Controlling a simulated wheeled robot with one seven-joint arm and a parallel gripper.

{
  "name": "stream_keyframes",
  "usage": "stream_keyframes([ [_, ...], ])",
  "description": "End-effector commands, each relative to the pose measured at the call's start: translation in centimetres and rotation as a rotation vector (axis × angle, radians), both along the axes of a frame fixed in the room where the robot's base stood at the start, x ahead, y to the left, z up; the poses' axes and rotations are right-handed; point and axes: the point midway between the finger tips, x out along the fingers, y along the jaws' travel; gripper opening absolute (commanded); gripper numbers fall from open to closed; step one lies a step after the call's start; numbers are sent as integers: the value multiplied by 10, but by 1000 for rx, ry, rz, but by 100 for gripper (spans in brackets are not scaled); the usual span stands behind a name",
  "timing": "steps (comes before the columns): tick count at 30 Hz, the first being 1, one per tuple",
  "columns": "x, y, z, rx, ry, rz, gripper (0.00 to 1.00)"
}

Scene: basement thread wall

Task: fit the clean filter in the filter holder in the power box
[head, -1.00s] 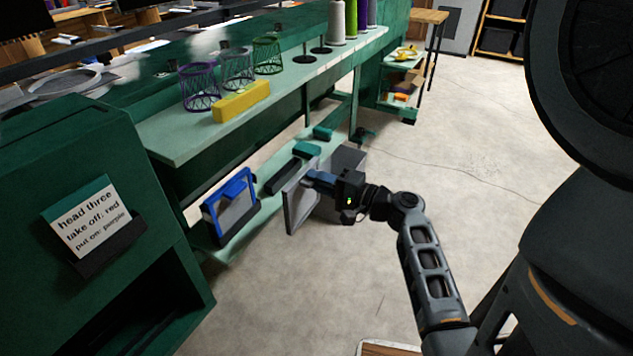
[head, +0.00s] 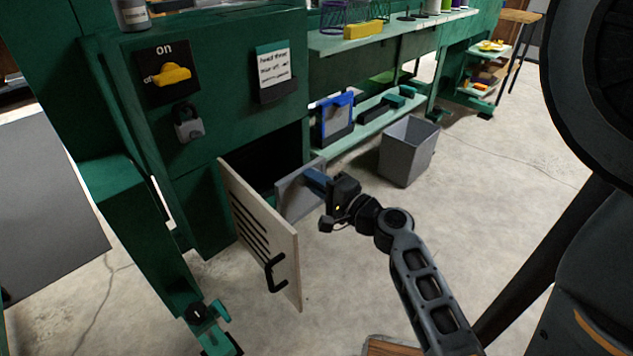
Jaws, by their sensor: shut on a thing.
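My gripper (head: 318,181) is shut on a flat, light grey filter panel (head: 294,194), holding it upright by its right side. A blue part shows at the grip. The panel's face looks plain, and I cannot tell whether it is clean. The green power box (head: 225,125) stands to the left, its low compartment (head: 258,163) open and dark inside. The panel is in front of the right part of this opening; I cannot tell whether its edge is inside. The filter holder is not visible. A blue-framed filter (head: 333,120) stands on the low shelf behind.
The slatted box door (head: 262,235) with a black handle hangs open just left of the panel. A grey bin (head: 409,150) stands on the floor to the right. A yellow switch (head: 172,75) and a padlock (head: 188,123) are on the box front.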

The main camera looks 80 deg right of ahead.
Motion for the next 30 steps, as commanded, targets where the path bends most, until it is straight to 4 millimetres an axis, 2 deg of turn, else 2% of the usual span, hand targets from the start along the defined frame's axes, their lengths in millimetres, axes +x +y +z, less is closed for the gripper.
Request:
stream_keyframes([
  [11,10,-5,-1,0,-2,-10,0],
  [30,60,-35,-1,0,-2,-9,0],
])
